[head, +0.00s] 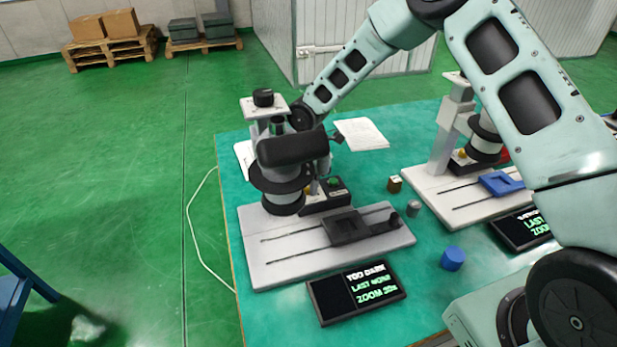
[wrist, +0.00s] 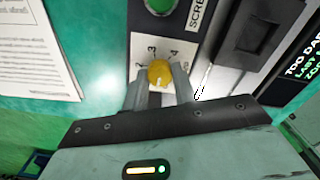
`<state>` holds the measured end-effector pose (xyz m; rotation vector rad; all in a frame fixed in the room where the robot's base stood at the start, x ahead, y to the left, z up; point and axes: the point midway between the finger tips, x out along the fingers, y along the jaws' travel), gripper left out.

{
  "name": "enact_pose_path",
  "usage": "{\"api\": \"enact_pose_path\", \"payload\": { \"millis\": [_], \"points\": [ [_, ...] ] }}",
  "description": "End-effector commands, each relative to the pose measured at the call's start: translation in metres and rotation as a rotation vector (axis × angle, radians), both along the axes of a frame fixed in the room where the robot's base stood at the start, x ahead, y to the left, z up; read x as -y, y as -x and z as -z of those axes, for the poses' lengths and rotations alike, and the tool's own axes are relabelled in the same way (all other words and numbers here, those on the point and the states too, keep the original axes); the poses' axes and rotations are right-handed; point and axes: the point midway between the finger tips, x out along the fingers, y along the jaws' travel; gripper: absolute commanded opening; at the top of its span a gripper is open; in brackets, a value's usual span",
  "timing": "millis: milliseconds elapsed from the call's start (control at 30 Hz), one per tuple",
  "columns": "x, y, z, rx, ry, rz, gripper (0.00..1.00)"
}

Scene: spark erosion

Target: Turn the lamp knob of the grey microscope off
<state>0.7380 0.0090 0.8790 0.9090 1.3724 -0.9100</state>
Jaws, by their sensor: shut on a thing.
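The grey microscope (head: 260,258) stands on the green-topped table, its black head and eyepiece block in front of my wrist. Its yellow lamp knob (wrist: 159,72) sits on a pale dial plate with the numbers 2, 3 and 4 visible around it. My gripper (wrist: 160,82) is shut on the knob, one finger on each side. A pale mark on the knob points down toward my gripper; the dial marks there are hidden by the fingers. In the head view the microscope hides most of my gripper. The display (head: 355,293) in front reads "TOO DARK".
A green button (wrist: 160,6) lies just beyond the dial. A paper sheet (head: 361,134) lies behind the microscope. A second, whiter microscope (head: 440,185) with a blue stage stands at right. A blue knob-like piece (head: 453,258) and small weights (head: 413,208) stand between them.

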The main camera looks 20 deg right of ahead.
Motion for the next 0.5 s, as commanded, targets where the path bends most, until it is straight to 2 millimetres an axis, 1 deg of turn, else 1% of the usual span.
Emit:
{"api": "enact_pose_path", "payload": {
  "millis": [33, 200, 500],
  "points": [
    [-0.0009, -0.0001, -0.0031, 0.000, -0.002, -0.037, 0.04],
    [-0.0009, -0.0004, -0.0028, 0.001, -0.003, -0.162, 0.04],
    [-0.0011, -0.0004, -0.0017, 0.002, -0.002, -0.300, 0.04]
  ]
}}
